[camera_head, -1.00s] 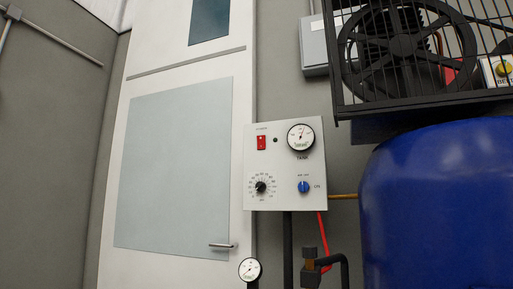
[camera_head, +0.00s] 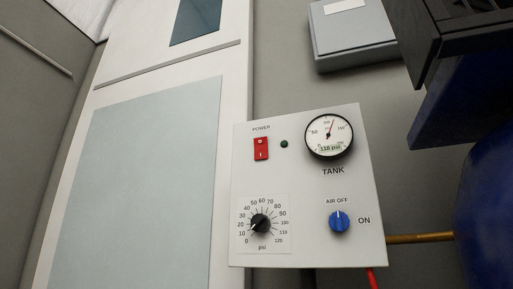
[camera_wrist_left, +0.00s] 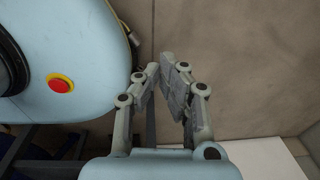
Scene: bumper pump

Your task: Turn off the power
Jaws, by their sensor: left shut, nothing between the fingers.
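The white control panel (camera_head: 305,185) fills the lower middle of the head view. Its red power switch (camera_head: 261,149) sits at the upper left under the label POWER, with marks on its upper and lower halves. A dark green lamp (camera_head: 284,144) is just right of the switch and looks unlit. My left gripper (camera_wrist_left: 174,72) shows only in the left wrist view. Its fingers are close together with nothing held, and it is away from the panel. My right gripper is not in view.
The panel also carries a tank gauge (camera_head: 329,135) reading about 116 psi, a black psi dial (camera_head: 260,224) and a blue air knob (camera_head: 339,221). A blue tank (camera_head: 486,205) and black compressor frame (camera_head: 465,45) stand right. A grey box (camera_head: 352,38) hangs above. Space left of the panel is clear.

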